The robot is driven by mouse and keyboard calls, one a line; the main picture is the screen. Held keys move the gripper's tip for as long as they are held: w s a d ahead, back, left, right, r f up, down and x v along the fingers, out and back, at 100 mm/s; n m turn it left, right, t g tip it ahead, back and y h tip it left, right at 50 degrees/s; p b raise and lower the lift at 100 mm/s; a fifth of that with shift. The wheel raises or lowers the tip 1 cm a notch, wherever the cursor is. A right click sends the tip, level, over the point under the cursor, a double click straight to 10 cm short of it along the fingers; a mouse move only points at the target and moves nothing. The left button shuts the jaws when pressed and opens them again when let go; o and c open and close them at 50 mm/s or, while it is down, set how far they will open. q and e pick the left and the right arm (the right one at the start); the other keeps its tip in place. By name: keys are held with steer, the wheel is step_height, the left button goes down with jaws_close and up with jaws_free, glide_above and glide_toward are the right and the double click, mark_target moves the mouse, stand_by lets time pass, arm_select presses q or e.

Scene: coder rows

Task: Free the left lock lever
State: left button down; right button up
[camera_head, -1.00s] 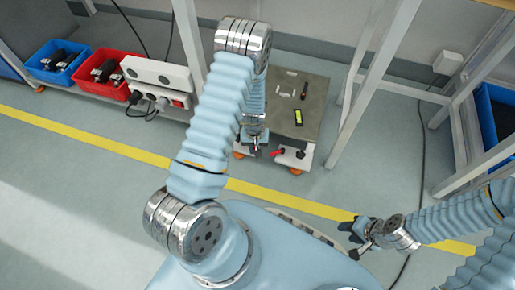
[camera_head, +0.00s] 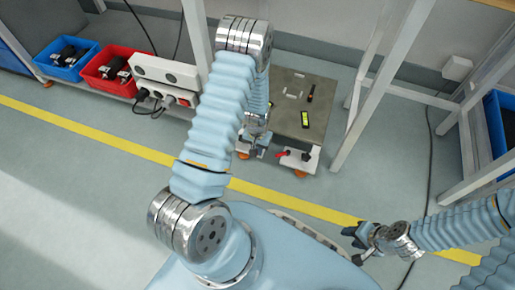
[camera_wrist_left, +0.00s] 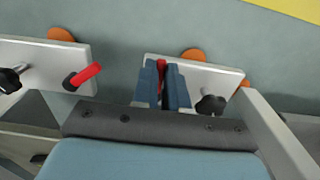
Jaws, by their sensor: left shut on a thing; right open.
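A low cart (camera_head: 318,100) with a dark grey top stands beyond my left arm. Its near edge carries two white plates with red levers. My left gripper (camera_head: 258,152) is at the left plate, and its arm partly hides that plate in the head view. In the left wrist view the gripper (camera_wrist_left: 163,85) is shut on a red lever (camera_wrist_left: 161,66) at one white plate (camera_wrist_left: 215,78). The other red lever (camera_wrist_left: 84,75) stands free on the left of that view; it is also in the head view (camera_head: 282,155). My right gripper (camera_head: 356,240) is open and empty, away from the cart.
A yellow-screened device (camera_head: 305,119) and a dark slim tool (camera_head: 311,92) lie on the cart top. A blue bin (camera_head: 62,72), a red bin (camera_head: 105,85) and a white socket box (camera_head: 165,75) stand at the left. Table legs flank the cart; floor in front is clear.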

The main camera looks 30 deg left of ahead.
arm_select(q)
steer(key=c, duration=1.2)
jaws_free()
steer(key=shift+o, duration=0.2)
steer(key=shift+r, duration=0.1)
step_height(320, 180, up, 14)
steer(key=p, duration=0.3)
steer(key=shift+f, duration=0.2)
arm_select(e)
step_height(320, 180, up, 3)
steer(key=shift+d+r, duration=0.1)
steer(key=shift+d, duration=0.05)
